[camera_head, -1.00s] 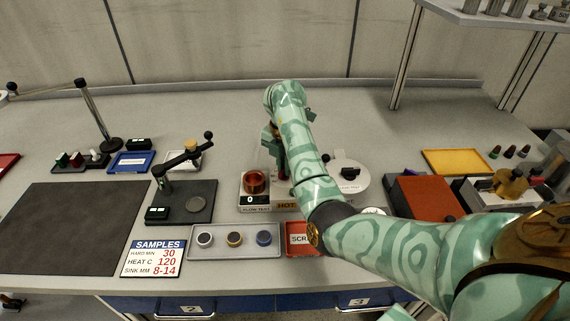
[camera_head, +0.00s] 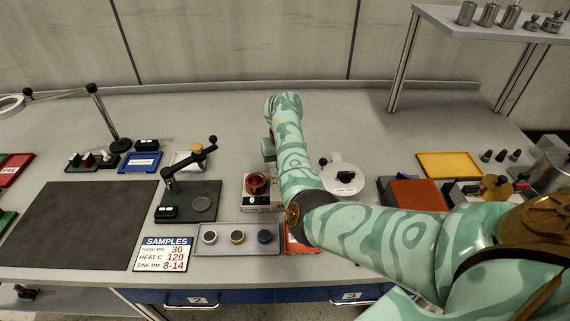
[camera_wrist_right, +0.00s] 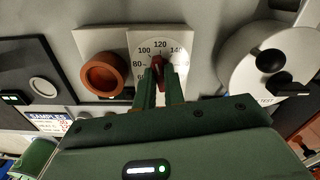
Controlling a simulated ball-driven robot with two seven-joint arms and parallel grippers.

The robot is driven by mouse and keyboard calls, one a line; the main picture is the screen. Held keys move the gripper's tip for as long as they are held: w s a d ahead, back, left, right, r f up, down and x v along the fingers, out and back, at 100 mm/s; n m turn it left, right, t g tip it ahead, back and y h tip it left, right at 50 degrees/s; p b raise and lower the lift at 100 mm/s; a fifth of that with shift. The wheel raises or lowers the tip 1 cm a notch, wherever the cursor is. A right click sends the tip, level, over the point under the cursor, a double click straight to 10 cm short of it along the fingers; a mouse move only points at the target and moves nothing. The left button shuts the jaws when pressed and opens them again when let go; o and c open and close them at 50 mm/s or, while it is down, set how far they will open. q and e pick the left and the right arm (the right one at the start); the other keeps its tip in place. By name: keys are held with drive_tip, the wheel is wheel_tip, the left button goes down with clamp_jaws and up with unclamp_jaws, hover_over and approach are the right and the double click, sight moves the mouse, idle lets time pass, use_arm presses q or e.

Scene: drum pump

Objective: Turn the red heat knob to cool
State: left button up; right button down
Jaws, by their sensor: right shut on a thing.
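The red heat knob (camera_wrist_right: 157,70) stands in front of a white dial plate (camera_wrist_right: 143,40) with printed numbers, 100, 120 and 140 among them, in the right wrist view. My right gripper (camera_wrist_right: 158,82) has its two green fingers closed around the knob. Beside the dial is a round copper-coloured cup (camera_wrist_right: 104,74), which also shows in the head view (camera_head: 257,183) on a small white unit with a lit display. In the head view my right arm hides the knob and most of the gripper. My left gripper is not seen.
A white round lidded device (camera_head: 343,178) stands right of my arm. A tray of small samples (camera_head: 238,239) lies in front of the unit. A dark stand with a lever (camera_head: 189,200) is to its left.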

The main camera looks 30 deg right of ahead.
drive_tip(key=n+p, duration=0.3)
drive_tip(key=n, duration=0.3)
drive_tip(key=shift+a+r+n+p, duration=0.1)
drive_tip(key=shift+r+n+p, duration=0.05)
drive_tip(key=shift+n+p, duration=0.2)
drive_tip(key=n+p, duration=0.3)
drive_tip(key=n, duration=0.3)
drive_tip(key=n+p, duration=0.2)
drive_tip(key=n, duration=0.2)
drive_tip(key=shift+a+n, duration=0.1)
drive_tip(key=shift+n, duration=0.25)
drive_tip(key=shift+s+n+p, duration=0.1)
drive_tip(key=shift+n+p, duration=0.55)
drive_tip(key=shift+n, duration=1.55)
drive_tip(key=c, duration=1.5)
unclamp_jaws()
